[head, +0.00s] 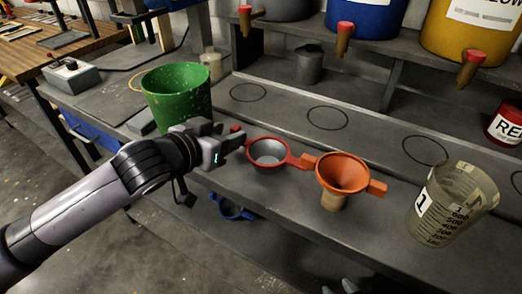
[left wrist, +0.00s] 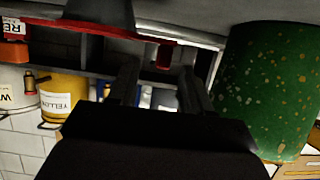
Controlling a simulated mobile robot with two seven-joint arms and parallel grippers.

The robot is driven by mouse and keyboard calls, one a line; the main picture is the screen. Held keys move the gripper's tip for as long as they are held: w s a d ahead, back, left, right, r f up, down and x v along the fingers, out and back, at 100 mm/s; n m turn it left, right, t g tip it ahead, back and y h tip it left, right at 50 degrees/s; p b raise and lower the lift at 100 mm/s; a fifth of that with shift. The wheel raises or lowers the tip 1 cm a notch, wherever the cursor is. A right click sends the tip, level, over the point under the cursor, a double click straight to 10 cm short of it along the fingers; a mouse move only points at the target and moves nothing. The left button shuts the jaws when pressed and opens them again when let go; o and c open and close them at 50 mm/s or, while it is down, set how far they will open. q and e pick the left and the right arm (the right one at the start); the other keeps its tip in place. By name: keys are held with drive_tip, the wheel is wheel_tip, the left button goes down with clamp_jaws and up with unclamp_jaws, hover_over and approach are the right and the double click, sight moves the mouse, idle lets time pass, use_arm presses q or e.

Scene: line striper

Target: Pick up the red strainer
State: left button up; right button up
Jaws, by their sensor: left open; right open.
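The red strainer (head: 285,160) sits on the grey bench, a red ring with a grey bowl. Its handle points left toward my left gripper (head: 238,139). In the left wrist view, its red rim (left wrist: 125,29) and handle end (left wrist: 164,55) show at the top. My left gripper is open at the strainer's left side, with its fingers (left wrist: 158,88) close to the handle end. I cannot tell whether they touch it. What looks like my right gripper (head: 348,286) just shows at the bottom edge of the head view, open and away from the strainer.
An orange funnel (head: 343,168) stands close to the strainer's right. A green speckled bucket (head: 175,100) stands just behind my left gripper. A clear measuring cup (head: 450,205) is at the right. A blue strainer (head: 230,208) is below the bench edge.

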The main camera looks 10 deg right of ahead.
sight(233, 131)
use_arm(q)
drive_tip(key=shift+x, duration=2.3)
drive_tip(key=shift+w+a, duration=0.15)
clamp_jaws()
